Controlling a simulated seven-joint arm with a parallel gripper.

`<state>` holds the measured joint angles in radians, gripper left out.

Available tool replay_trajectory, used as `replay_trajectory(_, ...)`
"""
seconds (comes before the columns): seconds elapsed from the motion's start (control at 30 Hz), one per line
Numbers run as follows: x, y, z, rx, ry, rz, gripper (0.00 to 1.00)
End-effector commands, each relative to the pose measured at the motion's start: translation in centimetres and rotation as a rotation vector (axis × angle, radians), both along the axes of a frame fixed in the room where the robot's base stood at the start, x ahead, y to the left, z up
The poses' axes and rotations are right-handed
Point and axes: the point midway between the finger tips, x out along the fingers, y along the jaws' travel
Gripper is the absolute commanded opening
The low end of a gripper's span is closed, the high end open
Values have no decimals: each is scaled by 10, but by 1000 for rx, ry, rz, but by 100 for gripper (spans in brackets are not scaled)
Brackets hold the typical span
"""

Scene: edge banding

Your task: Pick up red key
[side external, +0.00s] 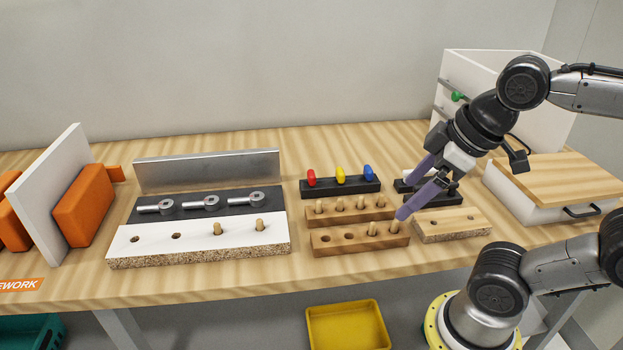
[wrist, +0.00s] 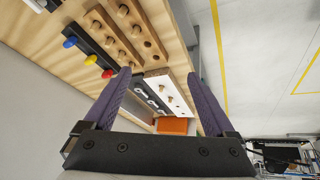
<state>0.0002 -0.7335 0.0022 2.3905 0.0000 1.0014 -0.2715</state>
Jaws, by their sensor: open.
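The red key (side external: 311,177) stands upright at the left end of a black holder (side external: 352,189), beside a yellow key (side external: 340,174) and a blue key (side external: 368,172). In the wrist view the red key (wrist: 107,73) shows near the left fingertip, with the yellow key (wrist: 90,60) and blue key (wrist: 70,42) farther left. My gripper (side external: 408,198) has purple fingers. It is open and empty, to the right of the key holder in the side view. In the wrist view, nothing is between its fingers (wrist: 158,75) at close range.
Two wooden peg blocks (side external: 340,247) lie in front of the key holder. A pale board (side external: 452,228) and a lidded box (side external: 545,210) are at right. A white board with pegs (side external: 200,250), a dark tray (side external: 240,203) and orange blocks (side external: 85,205) are at left.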

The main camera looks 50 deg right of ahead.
Motion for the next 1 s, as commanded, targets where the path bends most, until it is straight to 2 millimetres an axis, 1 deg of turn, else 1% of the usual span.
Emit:
replay_trajectory(0.03,10,-1,14,-28,7,50,90)
replay_trajectory(0.17,38,-5,46,-97,39,172,90)
replay_trajectory(0.27,67,-11,67,-144,80,262,90)
replay_trajectory(0.3,81,-14,74,-161,99,298,90)
replay_trajectory(0.37,102,-20,83,-182,127,347,90)
replay_trajectory(0.4,117,-25,87,-195,148,379,90)
replay_trajectory(0.47,138,-32,91,-210,177,421,90)
replay_trajectory(0.5,153,-37,92,-216,197,447,90)
replay_trajectory(0.57,175,-46,91,-223,225,480,90)
replay_trajectory(0.63,200,-58,87,-225,260,513,90)
replay_trajectory(0.73,234,-76,73,-219,309,546,90)
replay_trajectory(0.8,256,-90,59,-208,341,555,90)
replay_trajectory(0.9,281,-108,35,-184,382,543,90)
replay_trajectory(1.0,296,-123,11,-162,415,525,90)
